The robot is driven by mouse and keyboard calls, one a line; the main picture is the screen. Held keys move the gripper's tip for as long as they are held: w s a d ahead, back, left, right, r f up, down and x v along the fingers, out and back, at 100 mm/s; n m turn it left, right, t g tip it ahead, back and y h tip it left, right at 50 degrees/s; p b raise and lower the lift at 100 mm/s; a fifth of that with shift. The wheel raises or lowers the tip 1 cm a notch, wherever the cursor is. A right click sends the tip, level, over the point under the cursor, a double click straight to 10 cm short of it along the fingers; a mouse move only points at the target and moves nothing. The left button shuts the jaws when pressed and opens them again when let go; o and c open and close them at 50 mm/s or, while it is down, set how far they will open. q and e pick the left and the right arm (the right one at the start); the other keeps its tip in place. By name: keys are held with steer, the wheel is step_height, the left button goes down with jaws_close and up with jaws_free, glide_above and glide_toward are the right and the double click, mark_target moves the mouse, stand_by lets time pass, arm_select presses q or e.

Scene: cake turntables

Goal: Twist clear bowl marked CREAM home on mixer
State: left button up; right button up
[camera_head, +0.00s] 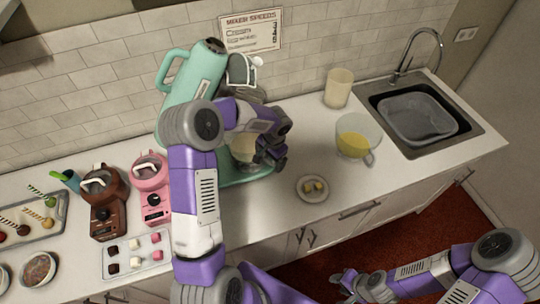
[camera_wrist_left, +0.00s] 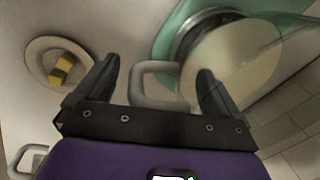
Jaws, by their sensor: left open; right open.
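The teal mixer (camera_head: 192,85) stands at the back of the counter. A clear bowl with pale cream contents (camera_head: 243,148) sits on its base; my left gripper partly hides it in the head view. In the left wrist view the bowl (camera_wrist_left: 228,62) rests on the teal base (camera_wrist_left: 180,22), with its handle (camera_wrist_left: 143,88) toward me. My left gripper (camera_wrist_left: 157,72) is open, its fingers on either side of the handle, not closed on it. No CREAM marking is readable. My right gripper (camera_head: 347,284) is open and empty, low in front of the counter.
Another clear bowl with yellow contents (camera_head: 354,143) stands to the right, near a beige cup (camera_head: 338,88) and the sink (camera_head: 417,117). A small plate with yellow cubes (camera_head: 312,196) lies in front. Brown (camera_head: 107,200) and pink (camera_head: 151,188) machines stand left.

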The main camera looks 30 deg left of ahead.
arm_select(q)
steer(key=shift+c, duration=0.2)
steer(key=c, duration=1.6)
steer(key=shift+s+a+m, duration=0.15)
steer(key=shift+s+m, duration=0.55)
steer(key=shift+s+a+m, duration=0.25)
steer(key=shift+s+m, duration=0.35)
steer(key=shift+m, duration=0.2)
steer(key=shift+s+a+m+t, duration=0.35)
steer(key=shift+s+m, duration=0.25)
steer(key=shift+m, duration=0.1)
